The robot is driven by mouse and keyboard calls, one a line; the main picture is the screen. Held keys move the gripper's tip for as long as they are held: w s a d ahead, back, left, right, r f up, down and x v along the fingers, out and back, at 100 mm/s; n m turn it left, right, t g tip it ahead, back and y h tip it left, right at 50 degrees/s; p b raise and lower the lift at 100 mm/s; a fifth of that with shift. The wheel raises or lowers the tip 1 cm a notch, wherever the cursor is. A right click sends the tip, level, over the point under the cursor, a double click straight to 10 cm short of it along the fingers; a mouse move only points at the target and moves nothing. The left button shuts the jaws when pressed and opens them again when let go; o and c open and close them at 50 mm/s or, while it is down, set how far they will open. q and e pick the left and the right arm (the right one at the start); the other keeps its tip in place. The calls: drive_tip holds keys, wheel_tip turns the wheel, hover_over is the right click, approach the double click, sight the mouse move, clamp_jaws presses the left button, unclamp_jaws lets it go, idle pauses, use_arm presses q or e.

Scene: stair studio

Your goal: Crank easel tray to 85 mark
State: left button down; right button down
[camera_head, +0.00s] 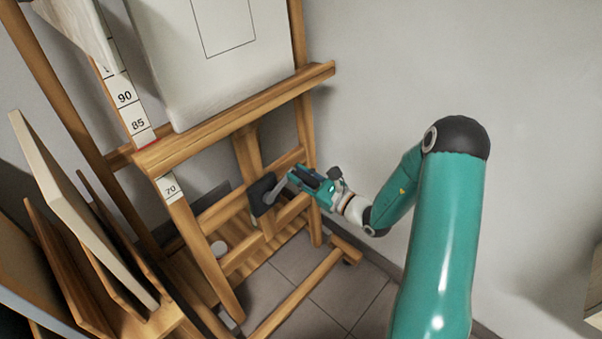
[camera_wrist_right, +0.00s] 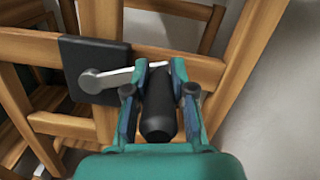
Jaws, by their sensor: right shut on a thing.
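The easel tray (camera_head: 240,112) is a wooden ledge across the easel, with a white canvas (camera_head: 215,55) standing on it. A white scale (camera_head: 122,95) at its left end shows 90 and 85 above the tray. A red line lies just below the 85 label, close to the tray's top edge. A 70 label (camera_head: 171,188) shows below. The crank's black plate (camera_head: 262,193) is on the easel frame, also in the right wrist view (camera_wrist_right: 75,50). My right gripper (camera_head: 298,180) is shut around the crank's black handle (camera_wrist_right: 158,122), with the metal crank arm (camera_wrist_right: 110,77) pointing left. My left gripper is out of view.
Boards and panels (camera_head: 75,215) lean in a wooden rack at the left. The easel's lower rails (camera_head: 295,290) run over grey floor tiles. A plain wall (camera_head: 380,60) stands close behind and to the right. A pale cloth (camera_head: 75,25) hangs at the upper left.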

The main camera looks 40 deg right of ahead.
drive_tip(key=f+m, duration=0.2)
drive_tip(key=m, duration=0.1)
drive_tip(key=shift+s+d+h, duration=0.2)
drive_tip(key=shift+d+h, duration=0.1)
drive_tip(key=shift+d, duration=0.05)
drive_tip(key=shift+s+f+m+h+p, duration=0.2)
drive_tip(key=shift+f+m+h+p, duration=0.1)
drive_tip(key=shift+f+m, duration=0.85)
drive_tip(key=shift+s+f+m+h+p, duration=0.15)
drive_tip(key=shift+f+m+h+p, duration=0.1)
drive_tip(key=shift+f+m, duration=0.85)
drive_tip(key=c, duration=1)
unclamp_jaws()
drive_tip(key=shift+r, duration=0.15)
drive_tip(key=shift+a, duration=0.1)
